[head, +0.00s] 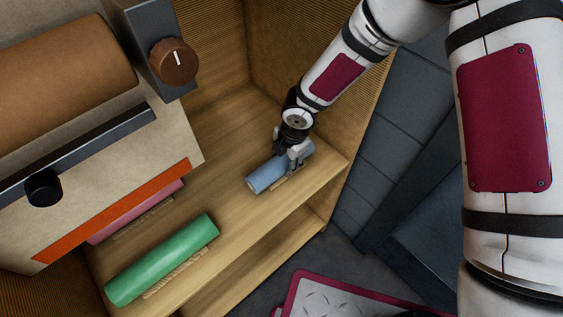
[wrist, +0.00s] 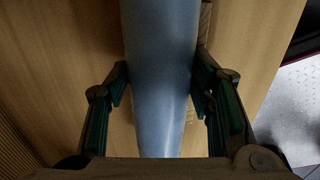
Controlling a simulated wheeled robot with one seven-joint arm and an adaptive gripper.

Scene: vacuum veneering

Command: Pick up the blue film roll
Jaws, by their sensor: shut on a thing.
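The blue film roll (head: 266,177) lies on the wooden shelf (head: 225,130), near its right end in the head view. My gripper (head: 291,155) is over the roll from above, its fingers astride it and shut on it. In the wrist view the blue film roll (wrist: 160,75) runs lengthwise between the two dark fingers of my gripper (wrist: 162,95). Part of the roll is hidden behind the fingers in the head view. I cannot tell whether the roll is clear of the shelf.
A green roll (head: 163,260) and a pink roll (head: 135,212) lie to the left on the same shelf. A beige machine (head: 90,170) with an orange strip, a knob (head: 174,61) and a large brown roller stands at the left. The shelf's right wall is close to my gripper.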

